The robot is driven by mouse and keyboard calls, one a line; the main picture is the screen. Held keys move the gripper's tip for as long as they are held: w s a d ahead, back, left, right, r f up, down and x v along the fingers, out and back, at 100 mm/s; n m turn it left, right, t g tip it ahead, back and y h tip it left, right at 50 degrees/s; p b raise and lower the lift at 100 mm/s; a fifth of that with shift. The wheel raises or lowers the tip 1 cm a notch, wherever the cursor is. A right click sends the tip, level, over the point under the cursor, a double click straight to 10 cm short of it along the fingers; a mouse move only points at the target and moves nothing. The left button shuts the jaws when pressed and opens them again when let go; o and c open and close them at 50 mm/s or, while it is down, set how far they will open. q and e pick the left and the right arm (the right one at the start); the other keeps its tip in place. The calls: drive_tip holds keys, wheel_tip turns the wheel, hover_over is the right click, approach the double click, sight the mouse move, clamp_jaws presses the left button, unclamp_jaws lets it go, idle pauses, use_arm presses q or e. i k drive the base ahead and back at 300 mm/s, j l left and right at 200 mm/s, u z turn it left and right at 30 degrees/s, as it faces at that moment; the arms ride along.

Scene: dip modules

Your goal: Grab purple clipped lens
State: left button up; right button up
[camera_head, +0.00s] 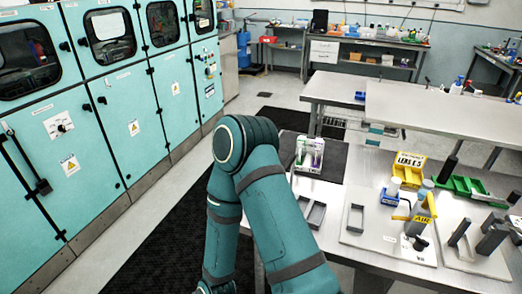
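A small clear-fronted holder (308,167) stands at the back left of the near metal table. Inside it are upright items, one with a purple part (318,147) and one with a green part. The purple one may be the clipped lens, but it is too small to tell. Neither of my grippers is in view. A teal arm of mine bends in the lower middle, in front of the table's left end, and hides part of that edge.
On the near table (358,172) are a yellow "LENS" bin (408,168), a green tray (462,186), a yellow "AIR" device (421,208), and grey rectangular frames (354,217). Teal cabinets (120,110) line the left. Another metal table (430,105) stands behind.

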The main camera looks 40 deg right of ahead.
sight(318, 144)
drive_tip(key=i+j+u, duration=0.3)
drive_tip(key=i, duration=0.3)
drive_tip(key=i+u, duration=0.3)
drive_tip(key=i, duration=0.25)
drive_tip(key=i+z, duration=0.25)
drive_tip(key=z, duration=0.2)
drive_tip(key=i+z, duration=0.2)
drive_tip(key=z, duration=0.25)
drive_tip(key=i+j+z, duration=0.2)
drive_tip(key=z, duration=0.25)
drive_tip(key=i+z, duration=0.1)
drive_tip(key=z, duration=0.4)
drive_tip(key=i+j+z, duration=0.1)
drive_tip(key=z, duration=0.4)
drive_tip(key=i+j+z, duration=0.1)
drive_tip(key=z, duration=0.4)
drive_tip(key=i+j+z, duration=0.1)
drive_tip(key=z, duration=0.3)
drive_tip(key=j+z, duration=0.25)
drive_tip(key=z, duration=0.2)
drive_tip(key=i+j+z, duration=0.1)
drive_tip(key=j+z, duration=0.15)
drive_tip(key=z, duration=0.15)
